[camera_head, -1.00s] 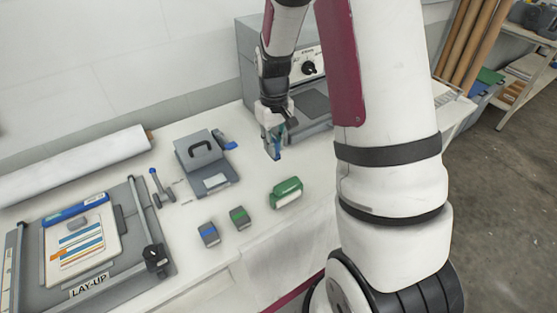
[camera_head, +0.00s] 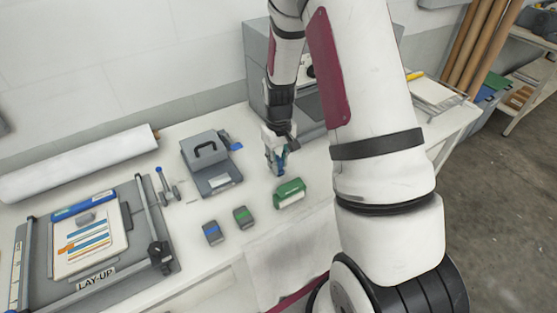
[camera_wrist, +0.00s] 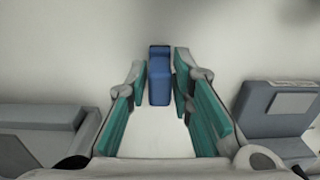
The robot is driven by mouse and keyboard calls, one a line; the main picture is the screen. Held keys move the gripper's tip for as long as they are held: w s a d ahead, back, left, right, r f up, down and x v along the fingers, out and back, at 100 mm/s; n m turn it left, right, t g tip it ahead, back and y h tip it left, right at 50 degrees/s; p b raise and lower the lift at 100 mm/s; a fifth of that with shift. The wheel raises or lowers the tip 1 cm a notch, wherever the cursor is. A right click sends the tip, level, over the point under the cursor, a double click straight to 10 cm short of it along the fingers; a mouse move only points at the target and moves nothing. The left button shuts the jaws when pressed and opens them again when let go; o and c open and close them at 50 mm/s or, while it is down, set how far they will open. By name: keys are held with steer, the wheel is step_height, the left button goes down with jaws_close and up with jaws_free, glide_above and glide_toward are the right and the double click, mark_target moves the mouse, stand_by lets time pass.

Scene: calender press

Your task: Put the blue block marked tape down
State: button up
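The blue block (camera_wrist: 160,78) is upright between the two teal-padded fingertips of my gripper (camera_wrist: 161,82) in the wrist view. The fingers appear closed on its sides. No marking on it can be read. In the head view, my gripper (camera_head: 277,166) points down over the white bench (camera_head: 262,195), with the blue block (camera_head: 282,162) at its fingertips. It is behind and slightly left of a green object and in front of the grey press. I cannot tell whether the block's lower end touches the bench.
The green object (camera_head: 290,193) stands close in front. Two small grey blocks, blue-striped (camera_head: 212,233) and green-striped (camera_head: 243,217), lie front left. A grey handled device (camera_head: 207,165) is left; the grey press (camera_head: 258,75) is behind. A lay-up board (camera_head: 50,280) is far left.

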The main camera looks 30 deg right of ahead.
steer(key=shift+o, duration=0.5)
step_height(320, 180, up, 12)
steer(key=b, duration=0.2)
step_height(320, 180, up, 14)
steer(key=t, duration=0.3)
glide_above(279, 159)
steer(key=s+a, duration=0.7)
steer(key=s+a+r+t, duration=0.1)
steer(key=s+a+r, duration=0.1)
steer(key=s, duration=0.4)
steer(key=s+a+r+t, duration=0.1)
steer(key=s+a+r, duration=0.2)
steer(key=s, duration=0.3)
steer(key=shift+s+a+t, duration=0.25)
steer(key=shift+s+t, duration=0.05)
steer(key=shift+r, duration=0.1)
steer(key=shift+c, duration=0.5)
jaws_close()
